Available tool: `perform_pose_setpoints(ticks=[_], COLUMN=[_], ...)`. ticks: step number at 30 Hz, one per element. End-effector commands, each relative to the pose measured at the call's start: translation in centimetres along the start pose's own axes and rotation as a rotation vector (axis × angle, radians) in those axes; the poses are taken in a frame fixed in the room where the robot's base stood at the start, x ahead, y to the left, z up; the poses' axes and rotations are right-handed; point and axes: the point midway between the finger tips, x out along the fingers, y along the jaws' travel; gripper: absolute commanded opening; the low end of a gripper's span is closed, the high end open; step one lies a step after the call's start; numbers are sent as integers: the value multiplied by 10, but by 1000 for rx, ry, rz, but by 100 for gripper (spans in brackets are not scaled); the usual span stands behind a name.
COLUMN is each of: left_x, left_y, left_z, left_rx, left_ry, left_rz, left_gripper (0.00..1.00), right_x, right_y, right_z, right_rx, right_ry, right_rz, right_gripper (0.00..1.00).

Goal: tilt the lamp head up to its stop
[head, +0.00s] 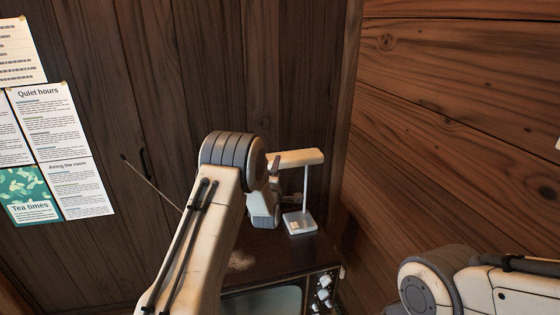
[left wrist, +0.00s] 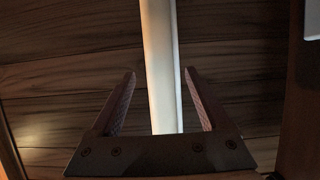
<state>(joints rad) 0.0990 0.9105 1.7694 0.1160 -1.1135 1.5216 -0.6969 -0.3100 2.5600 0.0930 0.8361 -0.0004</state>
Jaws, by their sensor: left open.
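The white desk lamp stands on the dark top of a television set. Its long lamp head (head: 300,158) lies nearly level, on a thin upright stem (head: 306,188) above a white base (head: 299,222). My left gripper (head: 282,182) is just left of the stem and under the left part of the head, partly hidden by my arm. In the left wrist view my left gripper (left wrist: 160,100) is open. A pale bar, apparently the lamp head (left wrist: 160,65), runs between its fingers with a gap on both sides. My right gripper is out of view.
The old television (head: 285,262) has a screen and knobs (head: 324,287) in front. A thin antenna (head: 150,182) slants up to the left. Wooden walls stand close behind and to the right. Paper notices (head: 55,125) hang on the left wall.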

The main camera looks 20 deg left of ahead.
Motion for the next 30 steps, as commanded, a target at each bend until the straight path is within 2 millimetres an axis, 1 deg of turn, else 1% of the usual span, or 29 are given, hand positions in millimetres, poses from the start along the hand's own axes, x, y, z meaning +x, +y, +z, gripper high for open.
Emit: perform_pose_setpoints(ticks=[1, 3, 6, 10, 16, 24, 25, 26, 27, 29, 30], left_x=[10, 22, 36, 50, 60, 61, 61, 61, 61, 61, 61], left_y=[2, 2, 2, 1, 0, 0, 0, 0, 0, 0, 0], left_z=[0, 0, 0, 0, 1, 1, 1, 1, 1, 1, 1], left_rx=[0, 1, 1, 2, 3, 3, 3, 3, 2, 2, 2], left_ry=[0, 0, 0, -1, -1, -1, -1, -1, -1, -1, -1], left_rz=[1, 1, 0, -1, -2, -2, -2, -2, -2, -2, -2], left_gripper=[80, 80, 80, 80, 80, 80, 76, 65, 49, 26, 11], right_x=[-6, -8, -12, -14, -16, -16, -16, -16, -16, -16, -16], right_y=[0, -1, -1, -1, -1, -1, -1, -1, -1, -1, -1], right_z=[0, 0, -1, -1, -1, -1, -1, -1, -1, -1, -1], right_rx=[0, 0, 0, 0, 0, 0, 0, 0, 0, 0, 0], right_ry=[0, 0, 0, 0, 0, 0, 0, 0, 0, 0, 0], right_rz=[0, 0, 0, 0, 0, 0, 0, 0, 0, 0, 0], right_gripper=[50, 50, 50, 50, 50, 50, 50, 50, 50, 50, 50])
